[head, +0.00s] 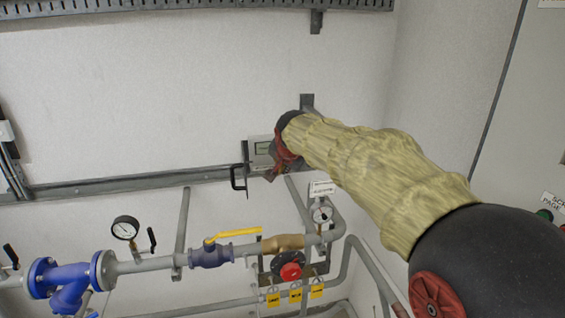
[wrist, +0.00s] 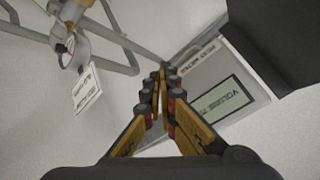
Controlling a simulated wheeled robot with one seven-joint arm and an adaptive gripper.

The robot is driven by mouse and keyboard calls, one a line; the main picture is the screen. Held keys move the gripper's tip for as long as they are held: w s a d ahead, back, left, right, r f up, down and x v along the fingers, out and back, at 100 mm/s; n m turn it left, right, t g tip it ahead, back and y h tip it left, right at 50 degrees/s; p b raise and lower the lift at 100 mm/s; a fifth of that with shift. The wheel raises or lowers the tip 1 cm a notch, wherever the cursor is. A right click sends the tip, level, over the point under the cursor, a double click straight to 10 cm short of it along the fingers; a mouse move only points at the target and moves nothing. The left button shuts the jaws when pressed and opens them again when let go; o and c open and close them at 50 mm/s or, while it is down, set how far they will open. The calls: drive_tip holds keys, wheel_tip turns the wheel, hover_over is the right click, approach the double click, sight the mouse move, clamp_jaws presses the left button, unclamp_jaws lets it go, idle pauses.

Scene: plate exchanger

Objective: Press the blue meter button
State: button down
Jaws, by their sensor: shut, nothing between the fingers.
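The meter is a light grey box on the wall. In the head view the meter (head: 257,146) is partly covered by my arm. In the wrist view the meter (wrist: 242,117) is tilted at the right, with a label strip and a grey display (wrist: 222,103) that seems to read "VOLUME". My gripper (wrist: 163,68) is shut and empty, its fingertips by the meter's left edge in that view. I cannot tell whether they touch it. In the head view my gripper (head: 274,172) is in front of the meter's lower right. No blue button is visible in either view.
Below the meter run grey pipes with a yellow-handled valve (head: 232,234), a blue fitting (head: 68,280) and a round gauge (head: 126,228). A white tag (wrist: 88,92) hangs near pipes in the wrist view. A dark block (wrist: 268,40) fills the upper right there.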

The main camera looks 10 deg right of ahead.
drive_tip(key=shift+w, duration=0.1)
idle(0.6)
drive_tip(key=shift+w, duration=0.35)
drive_tip(key=shift+w, duration=0.35)
idle(0.8)
drive_tip(key=shift+s+b, duration=0.65)
drive_tip(key=shift+s, duration=0.15)
drive_tip(key=s+b, duration=0.3)
drive_tip(key=s, duration=0.2)
idle(0.4)
